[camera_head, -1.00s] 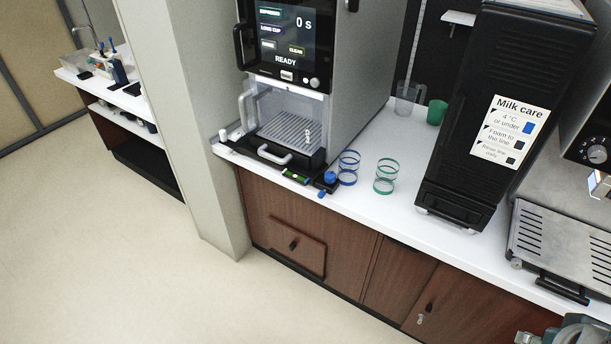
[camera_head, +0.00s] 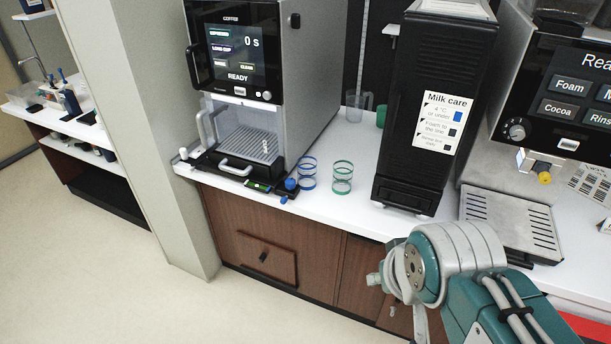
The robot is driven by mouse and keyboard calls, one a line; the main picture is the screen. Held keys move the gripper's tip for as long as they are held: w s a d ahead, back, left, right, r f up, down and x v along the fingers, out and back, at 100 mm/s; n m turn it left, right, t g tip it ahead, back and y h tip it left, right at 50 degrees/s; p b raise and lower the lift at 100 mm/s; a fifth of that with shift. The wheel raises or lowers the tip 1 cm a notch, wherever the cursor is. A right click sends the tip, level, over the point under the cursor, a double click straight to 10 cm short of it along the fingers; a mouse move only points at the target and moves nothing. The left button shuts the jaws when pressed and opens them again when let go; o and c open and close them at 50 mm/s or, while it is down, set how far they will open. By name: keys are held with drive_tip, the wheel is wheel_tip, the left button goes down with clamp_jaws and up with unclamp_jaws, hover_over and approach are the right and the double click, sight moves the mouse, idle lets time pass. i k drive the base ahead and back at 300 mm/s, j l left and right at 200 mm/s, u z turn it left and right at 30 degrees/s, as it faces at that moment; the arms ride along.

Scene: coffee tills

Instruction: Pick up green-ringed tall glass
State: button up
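The green-ringed tall glass (camera_head: 342,178) stands upright on the white counter near its front edge. It is clear, with green bands at the rim and lower down. A similar blue-ringed glass (camera_head: 308,173) stands just to its left, with a small gap between them. My arm reaches in from the lower right, in front of the counter and apart from the glass. My gripper is not clearly visible; only the arm's grey and teal joints show.
A coffee machine (camera_head: 240,75) stands left of the glasses and a black milk unit (camera_head: 430,110) to the right. A clear jug (camera_head: 357,108) and a green cup (camera_head: 382,116) stand behind. A drip tray (camera_head: 510,222) is at far right.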

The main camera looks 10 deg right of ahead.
sight(342, 169)
drive_tip(key=z, duration=0.4)
drive_tip(key=i+l+z, duration=0.1)
drive_tip(key=z, duration=0.65)
drive_tip(key=i+z, duration=0.1)
drive_tip(key=z, duration=0.25)
drive_tip(key=u, duration=1.45)
drive_tip(key=i+j, duration=0.2)
drive_tip(key=i+z, duration=0.05)
